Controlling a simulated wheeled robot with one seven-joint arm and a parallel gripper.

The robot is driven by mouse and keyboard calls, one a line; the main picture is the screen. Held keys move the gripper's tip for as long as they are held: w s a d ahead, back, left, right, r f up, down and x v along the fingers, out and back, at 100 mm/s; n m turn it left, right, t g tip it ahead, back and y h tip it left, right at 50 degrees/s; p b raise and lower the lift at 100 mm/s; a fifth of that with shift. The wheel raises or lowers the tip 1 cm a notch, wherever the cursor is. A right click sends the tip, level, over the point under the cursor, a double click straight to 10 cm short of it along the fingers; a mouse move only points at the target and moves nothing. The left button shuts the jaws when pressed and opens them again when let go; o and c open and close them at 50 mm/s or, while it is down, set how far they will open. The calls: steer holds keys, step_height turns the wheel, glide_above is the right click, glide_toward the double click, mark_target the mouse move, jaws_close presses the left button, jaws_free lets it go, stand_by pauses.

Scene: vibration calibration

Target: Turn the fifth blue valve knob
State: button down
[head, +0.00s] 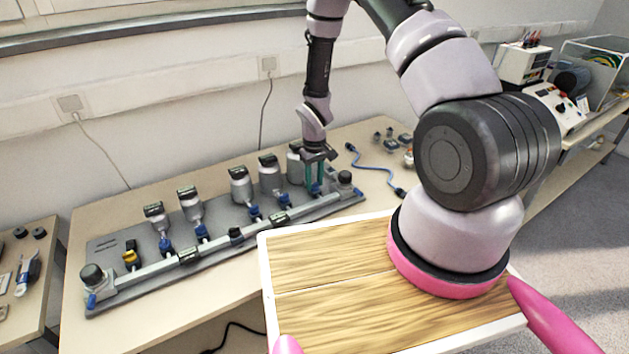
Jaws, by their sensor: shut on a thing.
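A grey manifold plate (222,252) on the bench carries a row of valves with blue knobs. From the left, blue knobs show at the first (166,245), second (202,232), third (255,213) and fourth (279,199) valves. The fifth blue valve knob (316,188) is at the right end of the row. My gripper (314,180) points down at it with teal fingers, one on each side, shut on it. The fingers partly hide this knob, and its exact angle cannot be told.
Grey cylindrical gauges, such as this one (240,186), stand close behind the knobs. A blue cable (372,168) lies right of the plate. My wooden-topped base is in front of the bench.

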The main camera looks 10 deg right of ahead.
mark_target(314, 183)
steer(key=c, duration=0.5)
jaws_free()
step_height(314, 183, up, 11)
steer(key=shift+f, duration=0.1)
